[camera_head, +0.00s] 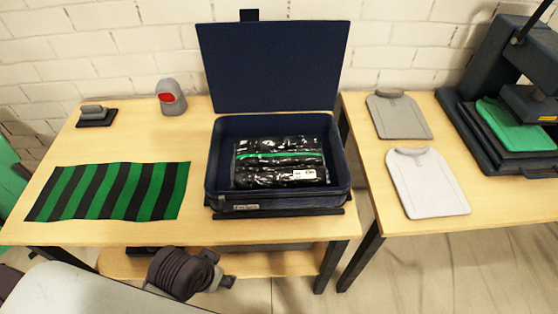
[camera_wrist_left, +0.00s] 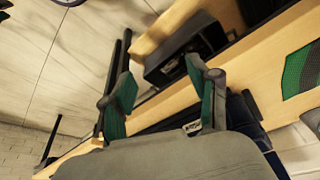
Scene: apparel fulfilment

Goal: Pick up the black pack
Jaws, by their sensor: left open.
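The black pack (camera_head: 275,177) is glossy, with a white label at its right end. It lies inside an open dark blue box (camera_head: 343,185) on the left table. More black wrapping with a green strip lies directly behind it; I cannot tell whether this is a separate pack. My left gripper shows in the left wrist view (camera_wrist_left: 160,75) with its two green-padded fingers apart and nothing between them. In the head view the left arm is low at the table's front edge, left of the box, well away from the pack. My right gripper is not in view.
A green-and-black striped cloth (camera_head: 112,190) lies flat left of the box. The box lid (camera_head: 273,66) stands upright. The right table holds two folded shirts (camera_head: 427,182) and a press (camera_head: 470,125).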

